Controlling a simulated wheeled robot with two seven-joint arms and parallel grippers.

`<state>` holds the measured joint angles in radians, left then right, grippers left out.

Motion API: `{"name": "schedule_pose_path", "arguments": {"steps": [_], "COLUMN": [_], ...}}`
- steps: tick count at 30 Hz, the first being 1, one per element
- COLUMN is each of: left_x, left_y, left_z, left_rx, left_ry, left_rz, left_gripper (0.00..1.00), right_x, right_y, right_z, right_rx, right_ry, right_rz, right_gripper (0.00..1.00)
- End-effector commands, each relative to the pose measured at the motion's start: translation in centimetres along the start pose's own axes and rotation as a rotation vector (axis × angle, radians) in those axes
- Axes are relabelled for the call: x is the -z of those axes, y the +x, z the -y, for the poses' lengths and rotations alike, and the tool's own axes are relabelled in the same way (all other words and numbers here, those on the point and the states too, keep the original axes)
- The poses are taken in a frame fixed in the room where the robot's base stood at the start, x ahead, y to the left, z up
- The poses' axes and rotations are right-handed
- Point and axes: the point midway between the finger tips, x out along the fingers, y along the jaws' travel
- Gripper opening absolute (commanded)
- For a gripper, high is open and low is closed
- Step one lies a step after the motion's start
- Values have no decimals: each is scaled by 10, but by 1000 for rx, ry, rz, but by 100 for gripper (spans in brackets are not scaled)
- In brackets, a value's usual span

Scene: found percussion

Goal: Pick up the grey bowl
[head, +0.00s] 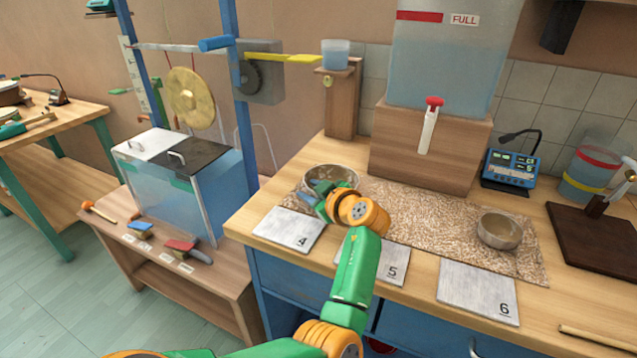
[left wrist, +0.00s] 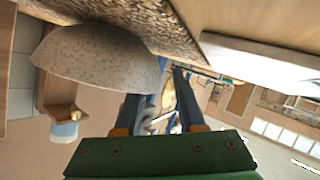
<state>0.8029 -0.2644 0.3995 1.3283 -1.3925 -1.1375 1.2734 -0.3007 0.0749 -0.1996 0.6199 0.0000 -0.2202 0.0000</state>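A speckled grey bowl (head: 338,173) stands at the left back of the brown mat, partly hidden by my left gripper. It also shows large in the left wrist view (left wrist: 98,58), upside down in the picture. My left gripper (head: 312,192) is at the bowl's near left rim. Its two blue fingers (left wrist: 163,98) are apart. One finger passes behind the bowl's wall, its tip hidden; the other is outside the bowl. I cannot tell whether either touches it. A second greyish bowl (head: 500,231) stands on the right of the mat. My right gripper is not in view.
Plates marked 4 (head: 289,230), 5 (head: 385,262) and 6 (head: 478,291) lie along the front of the mat (head: 430,207). A wooden block under a water tank (head: 440,60) with a red-handled tap stands behind. A wooden post (head: 341,105) carries a cup.

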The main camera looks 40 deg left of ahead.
Motion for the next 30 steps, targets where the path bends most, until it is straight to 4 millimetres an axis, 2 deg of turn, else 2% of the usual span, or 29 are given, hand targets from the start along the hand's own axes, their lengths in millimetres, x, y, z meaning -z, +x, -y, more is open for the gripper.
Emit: {"name": "schedule_pose_path", "arguments": {"steps": [4,5,9,30], "left_x": [0,0,0,0], "left_y": [0,0,0,0], "left_z": [0,0,0,1], "left_rx": [1,1,1,1], "left_ry": [2,2,2,2], "left_rz": [1,0,0,1], "left_gripper": [39,36,0,0], "right_x": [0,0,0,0], "right_y": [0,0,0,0], "right_z": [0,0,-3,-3], "right_rx": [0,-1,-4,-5], "right_ry": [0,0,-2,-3], "right_rz": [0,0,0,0], "right_gripper": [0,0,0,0]}}
